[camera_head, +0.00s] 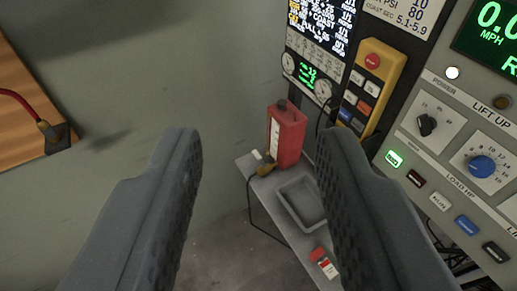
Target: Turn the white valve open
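My gripper (261,140) is open, with its two dark grey textured fingers wide apart and nothing between them. I cannot make out a white valve for certain in this view. At the left edge, a red hose (20,100) ends in a brass-coloured fitting (47,131) at the corner of an orange-brown board (18,85). The fitting is left of my left finger and apart from it.
A red canister (286,137) stands on a grey shelf (264,196) with a tray (303,203) beyond the fingers. A yellow button pendant (372,88) and a control panel (440,150) fill the right. Bare wall lies between the board and shelf.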

